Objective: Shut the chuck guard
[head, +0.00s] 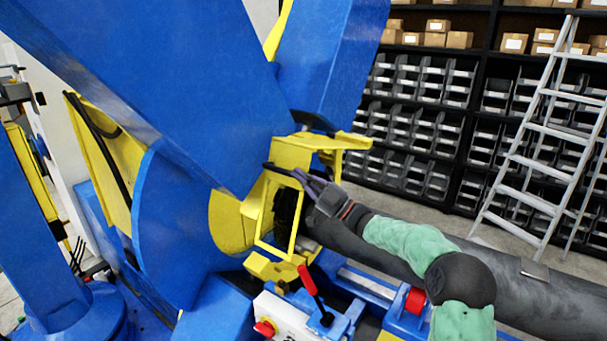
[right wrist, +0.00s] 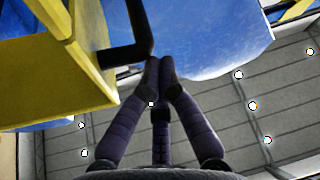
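The chuck guard (head: 262,208) is a yellow frame with an open window, in the middle of the head view on the blue positioner. A dark part shows through its window. A black bar handle (right wrist: 128,55) stands out from a yellow panel (right wrist: 60,75) of it in the right wrist view. My right gripper (head: 303,178) is at the guard's upper right edge, near the handle. In the right wrist view its purple fingers (right wrist: 160,68) come together at the tips, just beside the handle's bend, with nothing seen between them. I cannot tell whether they touch it. My left gripper is not in view.
Large blue arms of the positioner (head: 170,75) fill the left and top. A ladder (head: 540,145) leans by shelves of grey bins (head: 425,80) behind.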

